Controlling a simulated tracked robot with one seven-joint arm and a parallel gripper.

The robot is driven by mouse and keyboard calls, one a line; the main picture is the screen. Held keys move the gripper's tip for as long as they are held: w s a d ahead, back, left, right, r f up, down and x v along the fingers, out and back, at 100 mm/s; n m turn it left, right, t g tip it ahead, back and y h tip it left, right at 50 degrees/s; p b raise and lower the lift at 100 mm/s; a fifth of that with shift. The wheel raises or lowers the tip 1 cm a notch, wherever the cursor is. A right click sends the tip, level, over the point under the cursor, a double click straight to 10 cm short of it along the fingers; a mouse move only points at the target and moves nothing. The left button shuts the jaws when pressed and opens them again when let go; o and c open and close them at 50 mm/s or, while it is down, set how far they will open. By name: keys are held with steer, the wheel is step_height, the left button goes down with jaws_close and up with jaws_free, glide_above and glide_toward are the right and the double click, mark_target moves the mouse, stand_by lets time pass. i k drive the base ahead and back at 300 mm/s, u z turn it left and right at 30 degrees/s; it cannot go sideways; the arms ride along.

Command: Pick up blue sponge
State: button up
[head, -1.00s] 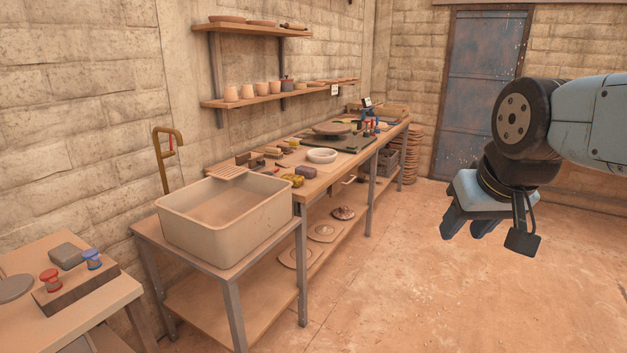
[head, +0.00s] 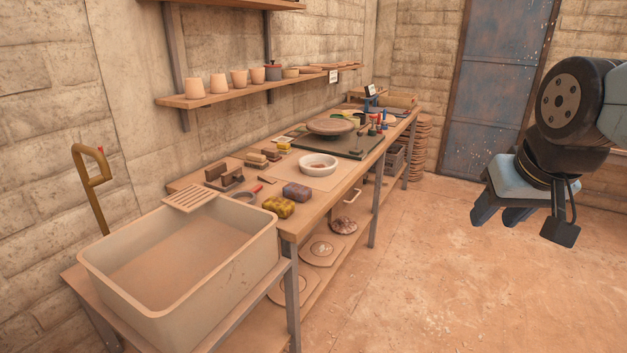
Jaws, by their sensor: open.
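A bluish-grey, purplish block, which looks like the blue sponge (head: 296,191), lies on the long wooden workbench (head: 320,205) near its front edge. A mottled yellow sponge (head: 278,207) lies just in front of it, to the left. My gripper (head: 517,216) hangs in the air over the floor at the right, well away from the bench. It points down, open and empty.
A large empty basin (head: 185,300) with a slatted rack stands at the near end of the bench. A white bowl (head: 318,163) sits beyond the sponges. A shelf of cups (head: 230,91) hangs above. The floor (head: 430,290) at the right is clear.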

mark_target(298, 192)
steer(key=z, duration=0.05)
steer(key=i, duration=0.95)
steer(key=z, duration=0.05)
